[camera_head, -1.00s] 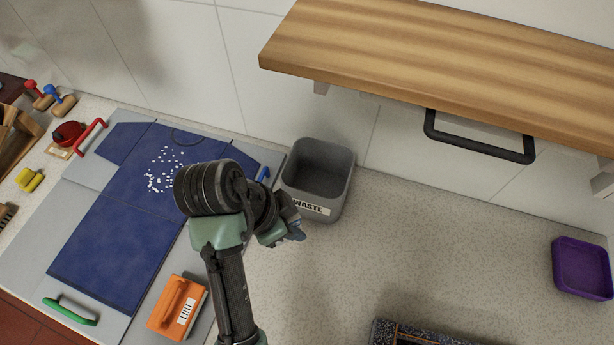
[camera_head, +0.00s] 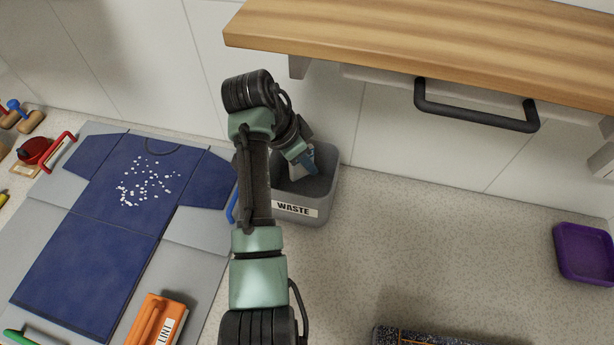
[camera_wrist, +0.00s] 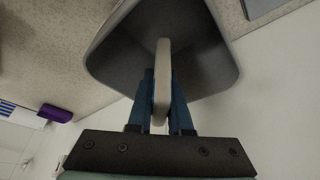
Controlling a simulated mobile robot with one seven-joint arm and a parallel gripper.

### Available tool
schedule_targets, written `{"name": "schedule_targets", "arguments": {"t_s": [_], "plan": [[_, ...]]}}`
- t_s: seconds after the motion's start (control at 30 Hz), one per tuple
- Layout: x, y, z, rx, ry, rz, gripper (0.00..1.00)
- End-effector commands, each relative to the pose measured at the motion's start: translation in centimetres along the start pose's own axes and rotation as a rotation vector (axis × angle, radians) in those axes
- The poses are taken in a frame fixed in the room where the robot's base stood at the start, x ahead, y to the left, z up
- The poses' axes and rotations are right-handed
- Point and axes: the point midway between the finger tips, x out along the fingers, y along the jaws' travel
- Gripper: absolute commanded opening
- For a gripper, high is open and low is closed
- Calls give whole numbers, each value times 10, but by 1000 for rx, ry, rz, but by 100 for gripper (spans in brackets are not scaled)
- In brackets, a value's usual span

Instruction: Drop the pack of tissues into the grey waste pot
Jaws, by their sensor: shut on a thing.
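The grey waste pot (camera_head: 318,205), labelled WASTE, stands on the counter against the wall, below the wooden shelf. My gripper (camera_head: 306,163) is over the pot's opening in the head view. In the wrist view my gripper (camera_wrist: 161,105) has its blue fingers shut on a pale, narrow thing, seen edge-on, which I take to be the pack of tissues (camera_wrist: 163,70). It points into the mouth of the pot (camera_wrist: 110,55). The arm hides part of the pot in the head view, and the pack cannot be made out there.
A wooden shelf (camera_head: 420,50) with a black handle (camera_head: 475,112) overhangs behind the pot. A purple tray (camera_head: 584,253) sits far right. The counter between is mostly clear.

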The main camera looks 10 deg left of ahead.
Motion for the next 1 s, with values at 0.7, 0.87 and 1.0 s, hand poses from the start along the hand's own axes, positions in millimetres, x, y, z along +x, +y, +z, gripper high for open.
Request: {"name": "schedule_targets", "arguments": {"t_s": [0.7, 0.87, 1.0], "plan": [[66, -3, 25, 1, 0, -2, 0], [66, -3, 25, 1, 0, -2, 0], [70, -3, 27, 0, 0, -2, 0]]}}
